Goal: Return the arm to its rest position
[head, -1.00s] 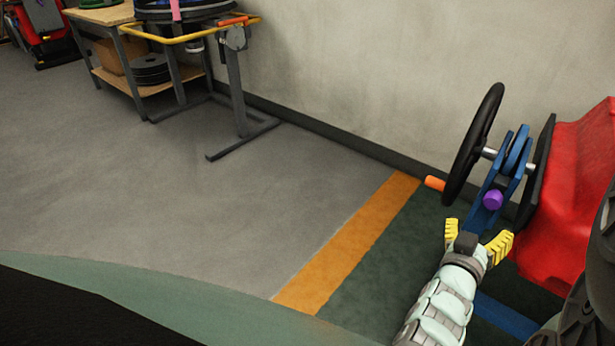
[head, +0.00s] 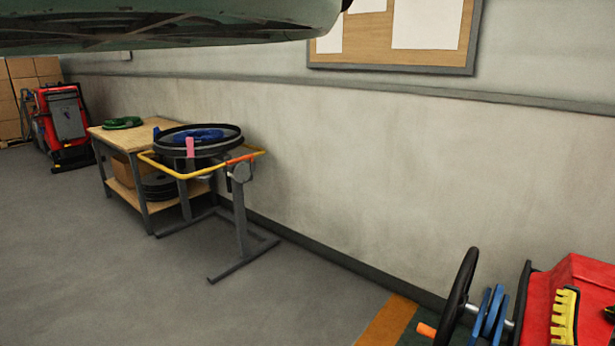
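My gripper (head: 588,316) is at the lower right edge of the head view, in front of the red machine (head: 574,268). One ridged yellow finger shows whole, upright. A dark and yellow piece at the picture's edge looks like the other finger, with red showing between them. Nothing is seen between the fingers. The rest of my arm is out of the picture.
A black handwheel (head: 459,292) with an orange knob (head: 426,330) and blue discs (head: 489,314) stands left of my gripper. A stand with a yellow rail (head: 165,168) and a wooden table (head: 110,139) are farther left. Open grey floor (head: 110,270) lies in front.

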